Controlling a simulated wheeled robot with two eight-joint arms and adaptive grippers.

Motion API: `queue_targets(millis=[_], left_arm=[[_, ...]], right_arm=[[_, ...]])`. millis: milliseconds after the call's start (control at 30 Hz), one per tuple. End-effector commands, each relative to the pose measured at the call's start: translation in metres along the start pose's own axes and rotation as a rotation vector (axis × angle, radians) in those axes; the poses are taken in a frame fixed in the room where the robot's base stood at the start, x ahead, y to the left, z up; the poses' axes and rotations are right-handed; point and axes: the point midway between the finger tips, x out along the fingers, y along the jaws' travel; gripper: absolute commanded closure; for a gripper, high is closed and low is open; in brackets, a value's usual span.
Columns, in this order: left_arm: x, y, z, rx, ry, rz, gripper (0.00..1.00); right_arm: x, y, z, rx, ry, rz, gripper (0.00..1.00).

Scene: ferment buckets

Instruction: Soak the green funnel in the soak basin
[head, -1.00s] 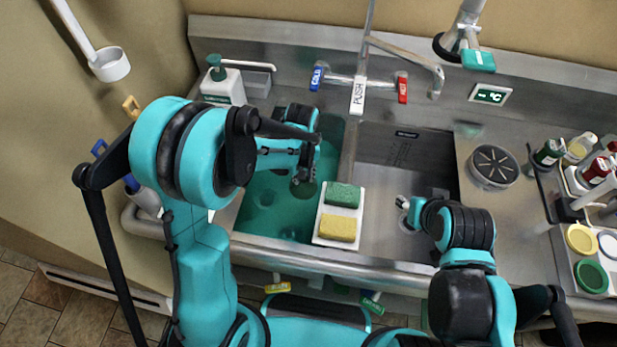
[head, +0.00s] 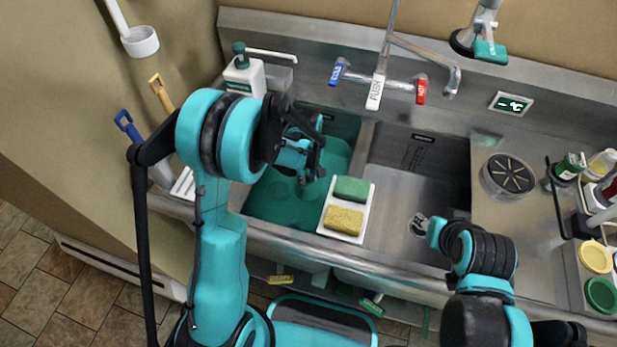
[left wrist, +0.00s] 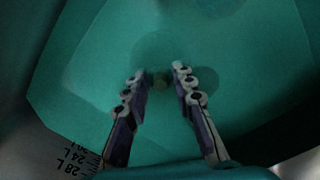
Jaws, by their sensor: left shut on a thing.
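The soak basin (head: 262,207) is the left sink bowl, filled with green liquid. My left gripper (head: 310,178) reaches down into it, near its right side. In the left wrist view its two fingers (left wrist: 160,76) stand a little apart, shut on a small dull-green piece, the green funnel (left wrist: 160,84). A faint darker round shape surrounds the piece; the funnel's outline blends into the green liquid, and how deep it sits is hard to tell. In the head view a dark green bit of the funnel (head: 307,190) shows under the fingertips. My right gripper (head: 436,230) is over the right bowl, its fingers unclear.
A white tray with a green sponge (head: 352,189) and a yellow sponge (head: 344,219) bridges the divider, close right of my left gripper. The faucet (head: 425,55) hangs behind. A soap bottle (head: 244,78) stands at back left. The right bowl (head: 395,205) looks empty.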

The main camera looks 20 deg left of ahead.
Motion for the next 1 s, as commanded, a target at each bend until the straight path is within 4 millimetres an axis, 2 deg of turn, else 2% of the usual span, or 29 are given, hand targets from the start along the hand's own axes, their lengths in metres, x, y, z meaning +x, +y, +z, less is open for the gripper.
queue_targets(millis=[267, 733, 1000], left_arm=[[0.005, 0.0, -0.001, 0.001, 0.0, 0.0, 1.0], [0.04, 0.0, 0.0, 0.001, 0.0, 0.0, 1.0], [0.04, 0.0, 0.0, 0.001, 0.0, 0.0, 1.0]], right_arm=[[0.003, 0.0, 0.002, 0.0, 0.0, 0.0, 0.6], [0.021, 0.0, 0.015, 0.0, 0.0, 0.0, 0.6], [0.023, 0.0, 0.016, 0.0, 0.0, 0.0, 0.6]])
